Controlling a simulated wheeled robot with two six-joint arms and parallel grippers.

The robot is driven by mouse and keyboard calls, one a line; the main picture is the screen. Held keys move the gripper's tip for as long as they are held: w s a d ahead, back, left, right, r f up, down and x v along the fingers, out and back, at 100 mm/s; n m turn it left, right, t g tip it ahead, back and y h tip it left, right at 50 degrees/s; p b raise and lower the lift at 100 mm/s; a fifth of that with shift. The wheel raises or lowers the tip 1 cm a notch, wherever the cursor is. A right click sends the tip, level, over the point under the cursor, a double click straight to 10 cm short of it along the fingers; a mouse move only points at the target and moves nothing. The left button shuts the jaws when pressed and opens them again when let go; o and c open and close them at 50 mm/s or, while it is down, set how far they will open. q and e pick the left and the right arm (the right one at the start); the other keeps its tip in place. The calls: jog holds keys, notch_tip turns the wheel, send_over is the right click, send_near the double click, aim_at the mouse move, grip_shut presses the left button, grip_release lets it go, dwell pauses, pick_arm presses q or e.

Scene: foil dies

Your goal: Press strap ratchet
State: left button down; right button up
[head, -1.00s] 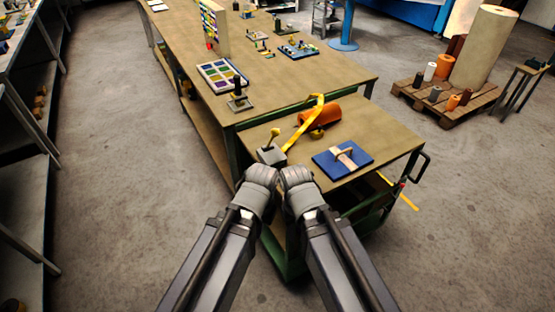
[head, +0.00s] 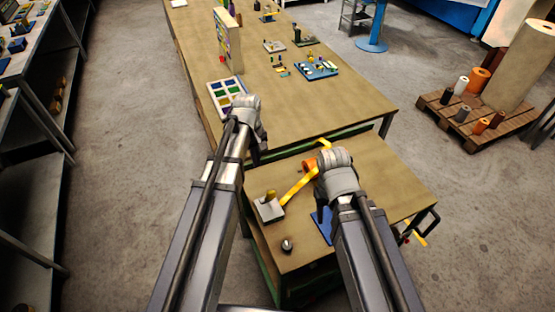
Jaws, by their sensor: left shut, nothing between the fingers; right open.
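The strap ratchet appears as a grey block (head: 270,208) with a yellow knob on the near cart top. A yellow strap (head: 297,188) runs from it to an orange roll (head: 309,168), partly hidden behind my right wrist. My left gripper (head: 258,148) is shut and empty, beyond and above the block near the gap between cart and long table; its fingertips are hard to make out. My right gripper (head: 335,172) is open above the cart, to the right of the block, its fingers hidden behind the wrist. Neither gripper visibly touches the ratchet.
A blue board (head: 323,224) lies mostly under my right arm. A small dark knob (head: 287,246) stands at the cart's near edge. The long table (head: 300,110) holds a compartment tray (head: 219,90) and small parts. A pallet (head: 470,133) stands at right.

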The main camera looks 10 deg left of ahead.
aim_at(269, 197)
pick_arm(q)
jog(key=shift+w+a+r+n, duration=0.1)
jog(key=shift+w+r+n, duration=0.1)
jog(key=shift+w, duration=0.2)
jog(key=shift+w+a+r+n, duration=0.1)
jog(key=shift+w+r, duration=0.05)
jog(key=shift+w, duration=0.25)
pick_arm(e)
jog(key=shift+w+d+r, duration=0.2)
jog(key=shift+w+r, duration=0.15)
jog(key=shift+w, duration=0.15)
jog(key=shift+s, duration=0.1)
pick_arm(q)
jog(key=s+d+f+b, duration=0.3)
jog(key=f+b, duration=0.7)
jog(key=shift+d+f+b, duration=0.2)
jog(key=shift+f+b, duration=0.1)
pick_arm(e)
notch_tip(269, 197, down, 11)
jog(key=shift+r, duration=0.15)
